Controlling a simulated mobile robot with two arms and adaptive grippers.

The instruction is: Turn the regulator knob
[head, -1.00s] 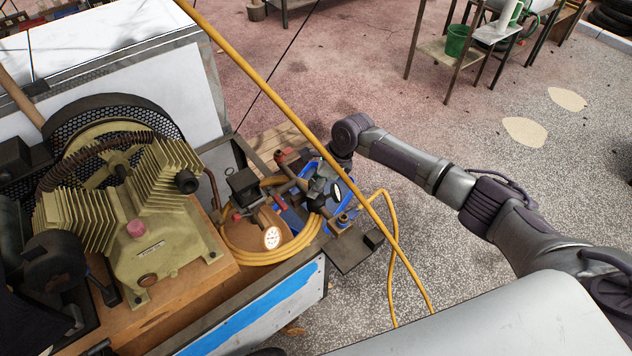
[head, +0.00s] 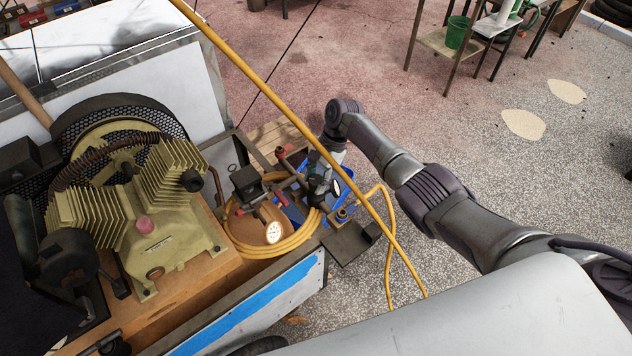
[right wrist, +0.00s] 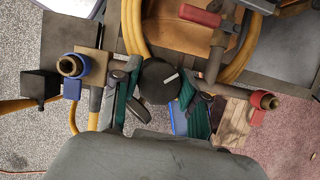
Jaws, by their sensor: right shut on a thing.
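The regulator knob (right wrist: 159,82) is dark and round with a white mark on its face, seen in the right wrist view. My right gripper (right wrist: 160,90) has its green-padded fingers on either side of the knob and is shut on it. In the head view, my right gripper (head: 318,184) reaches down to the pipework at the cart's corner, and the knob is hard to make out there. My left gripper is not in view.
A yellow hose (head: 290,115) crosses in front of my right arm in the head view. Red-handled valves (right wrist: 200,15) and brass fittings (right wrist: 70,65) flank the knob. The compressor (head: 150,235) stands left.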

